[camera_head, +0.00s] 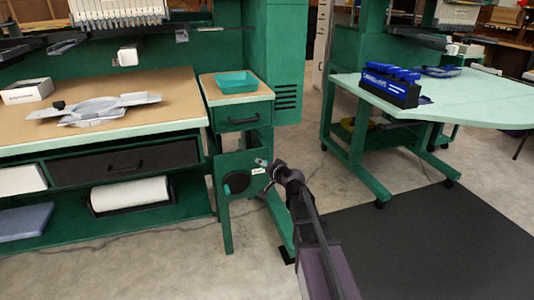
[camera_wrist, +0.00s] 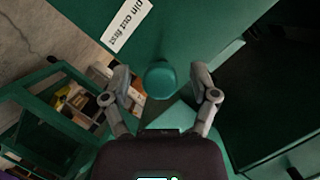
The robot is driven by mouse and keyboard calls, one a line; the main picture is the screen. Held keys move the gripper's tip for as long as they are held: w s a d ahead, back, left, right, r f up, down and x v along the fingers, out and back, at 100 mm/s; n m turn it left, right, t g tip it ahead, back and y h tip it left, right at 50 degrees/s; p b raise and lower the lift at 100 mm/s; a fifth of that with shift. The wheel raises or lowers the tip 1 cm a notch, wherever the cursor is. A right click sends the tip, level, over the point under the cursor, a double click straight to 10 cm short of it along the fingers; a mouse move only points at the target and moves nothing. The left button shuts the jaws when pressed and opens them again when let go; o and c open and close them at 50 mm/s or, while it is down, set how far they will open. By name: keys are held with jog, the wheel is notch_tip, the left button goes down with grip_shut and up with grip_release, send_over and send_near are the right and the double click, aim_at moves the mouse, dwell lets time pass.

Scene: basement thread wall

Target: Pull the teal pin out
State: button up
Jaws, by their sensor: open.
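The teal pin shows its round head (camera_wrist: 160,80) in the wrist view, in front of a green panel (camera_wrist: 190,25). My gripper (camera_wrist: 161,75) is open, with one finger on each side of the pin head and a visible gap on both sides. I cannot tell how far the fingertips reach along the pin. A white label (camera_wrist: 127,25) reading "pin out first" is on the panel beside the pin. In the head view my gripper (camera_head: 264,166) is at the front of the green cabinet under the small drawer; the pin is not discernible there.
A drawer (camera_head: 242,117) and a teal tray (camera_head: 237,80) are above. A workbench (camera_head: 180,90) stands left and a wheeled table (camera_head: 455,100) right. A dark mat (camera_head: 430,245) covers open floor.

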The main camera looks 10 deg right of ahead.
jog(key=r+p+v, duration=0.2)
jog(key=p+v, duration=0.3)
jog(key=v, duration=0.7)
jog(key=s+a+r+n+g+p, duration=0.2)
jog(key=r+p, duration=0.6)
jog(key=p, duration=0.6)
jog(key=s+a+r+n+g+p, duration=0.3)
jog(key=s+r+g+p, duration=0.4)
jog(key=p, duration=0.7)
notch_tip(320, 180, up, 2)
jog(key=shift+s+a+r+h, duration=0.3)
jog(key=shift+s+a, duration=0.1)
jog(key=shift+a, duration=0.35)
jog(key=shift+s+f, duration=0.1)
dwell(0.7)
jog(key=s+d+f+g+h, duration=0.25)
jog(key=s+g+h, duration=0.2)
jog(key=s, duration=0.35)
notch_tip(320, 180, up, 17)
jog(key=p, duration=1.7)
jog(key=shift+s+n, duration=0.25)
jog(key=shift+n, duration=0.15)
